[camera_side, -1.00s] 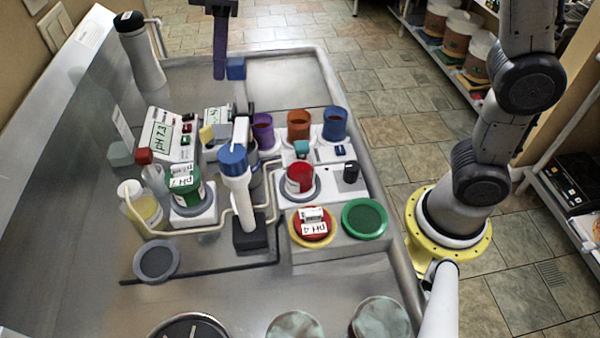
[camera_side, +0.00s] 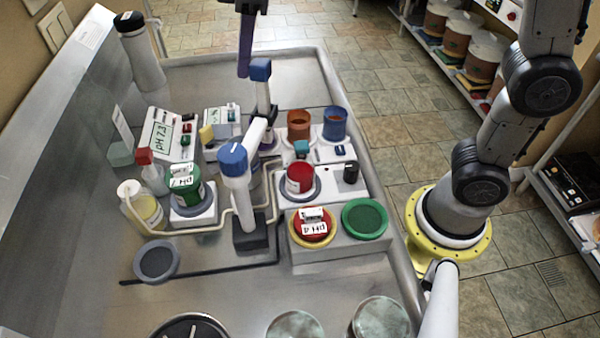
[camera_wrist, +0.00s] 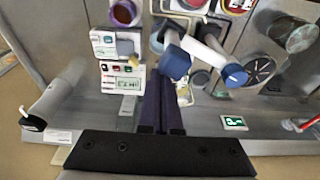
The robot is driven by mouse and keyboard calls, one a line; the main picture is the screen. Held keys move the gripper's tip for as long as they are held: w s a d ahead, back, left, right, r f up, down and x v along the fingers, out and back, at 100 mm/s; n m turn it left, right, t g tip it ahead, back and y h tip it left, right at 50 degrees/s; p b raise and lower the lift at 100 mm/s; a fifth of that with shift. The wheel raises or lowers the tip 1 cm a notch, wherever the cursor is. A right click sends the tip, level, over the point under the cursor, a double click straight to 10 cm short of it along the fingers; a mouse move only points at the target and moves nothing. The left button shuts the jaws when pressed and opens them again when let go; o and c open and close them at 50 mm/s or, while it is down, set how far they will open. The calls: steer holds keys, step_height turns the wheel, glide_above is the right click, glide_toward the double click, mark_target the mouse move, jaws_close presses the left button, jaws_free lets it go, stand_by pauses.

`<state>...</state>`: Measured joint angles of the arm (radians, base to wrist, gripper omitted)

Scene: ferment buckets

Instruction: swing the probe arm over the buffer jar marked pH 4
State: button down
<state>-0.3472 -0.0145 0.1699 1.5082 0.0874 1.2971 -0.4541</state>
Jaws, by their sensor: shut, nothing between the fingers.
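The probe arm is a white bar (camera_side: 257,132) on a post with a blue cap (camera_side: 232,157). Its far end carries a blue block (camera_side: 260,70) on a dark upright, over the bench behind the purple jar. The red jar marked pH 4 (camera_side: 312,228) sits on a yellow ring at the front right of the post. My gripper (camera_side: 243,74) is shut and empty, its dark purple fingers pointing down just left of the blue block. In the wrist view my fingertips (camera_wrist: 158,76) lie right beside the blue block (camera_wrist: 174,62); whether they touch is unclear.
A green jar marked pH 7 (camera_side: 184,186) stands left of the post. A red jar (camera_side: 299,180), an orange jar (camera_side: 299,124) and a blue jar (camera_side: 335,123) stand right. A green disc (camera_side: 365,218) lies beside the pH 4 jar. The meter (camera_side: 165,135) reads pH 7.3.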

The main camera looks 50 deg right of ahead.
steer(key=shift+s, duration=0.1)
steer(key=shift+s+d, duration=0.4)
steer(key=shift+s, duration=0.3)
steer(key=shift+s+d, duration=0.35)
steer(key=shift+s, duration=0.35)
steer(key=s, duration=0.3)
steer(key=shift+d, duration=0.35)
steer(key=shift+w, duration=0.15)
step_height(320, 180, up, 6)
glide_above(266, 60)
steer(key=s, duration=0.2)
steer(key=shift+w+d, duration=0.2)
steer(key=shift+d, duration=0.1)
